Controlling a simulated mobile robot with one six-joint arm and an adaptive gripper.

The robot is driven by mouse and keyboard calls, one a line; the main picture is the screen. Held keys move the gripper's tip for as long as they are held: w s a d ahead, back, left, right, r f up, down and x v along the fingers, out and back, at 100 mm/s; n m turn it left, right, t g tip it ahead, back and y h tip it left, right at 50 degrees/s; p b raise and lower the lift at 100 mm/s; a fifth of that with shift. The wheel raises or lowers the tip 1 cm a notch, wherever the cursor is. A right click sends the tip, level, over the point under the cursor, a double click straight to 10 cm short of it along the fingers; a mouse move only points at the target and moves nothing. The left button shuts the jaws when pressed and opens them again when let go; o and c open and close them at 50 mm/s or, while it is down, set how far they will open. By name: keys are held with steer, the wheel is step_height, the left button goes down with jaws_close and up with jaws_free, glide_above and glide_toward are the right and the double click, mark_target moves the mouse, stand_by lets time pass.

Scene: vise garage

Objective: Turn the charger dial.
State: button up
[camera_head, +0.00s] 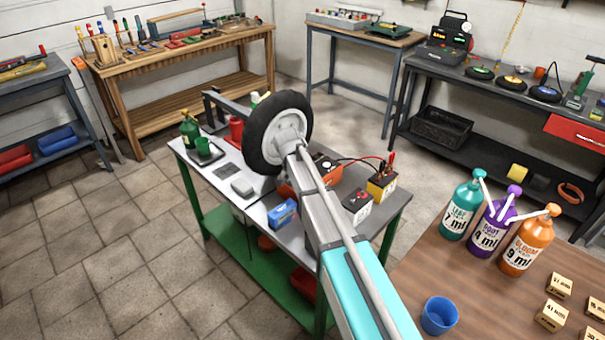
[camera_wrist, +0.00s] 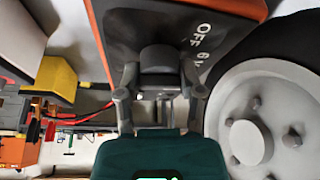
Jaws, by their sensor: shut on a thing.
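The charger (camera_head: 326,170) is an orange box with a dark face on the metal bench, partly hidden behind my arm in the head view. In the wrist view its dark face (camera_wrist: 115,25) fills the top, with the white marks "OFF" and "6V" beside the dial. The dark grey round dial (camera_wrist: 160,58) stands out from this face. My gripper (camera_wrist: 160,80) has one finger on each side of the dial and is shut on it. The gripper's tips are not clear in the head view. Which mark the dial points to cannot be told.
A wheel with a black tyre (camera_head: 258,128) stands right beside the charger. A yellow-and-black battery (camera_head: 381,186), a dark box (camera_head: 357,206) and cables lie to the right. A blue box (camera_head: 282,213) is in front. Bottles (camera_head: 492,222) and a blue cup (camera_head: 438,316) stand on the brown table.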

steer(key=shift+m+h, duration=0.3)
steer(key=shift+m, duration=0.3)
steer(key=o, duration=1.2)
steer(key=shift+c, duration=0.2)
